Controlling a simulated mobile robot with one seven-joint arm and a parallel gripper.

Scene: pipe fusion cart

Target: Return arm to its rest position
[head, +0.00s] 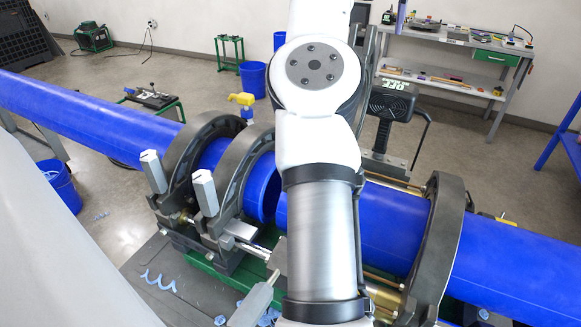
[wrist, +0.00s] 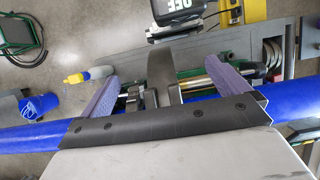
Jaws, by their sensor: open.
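My arm (head: 322,225) stands upright across the middle of the head view, in front of the blue pipe. The end of my arm is not visible there. In the wrist view my gripper (wrist: 164,68) is open, its two purple-grey fingers wide apart with nothing held between them. Behind the fingers are a dark clamp and part of the fusion machine. I cannot tell the distance to them. The left blue pipe (head: 90,108) and right blue pipe (head: 394,232) lie in dark ring clamps. A gap shows between their ends, partly hidden by my arm.
A black unit with a handle (head: 389,105) stands just right of my arm. Upright grey clamp posts (head: 204,191) rise at the left. A workbench (head: 460,40) stands at the back right. A blue bucket (head: 60,186) is at the left. Open floor lies behind the machine.

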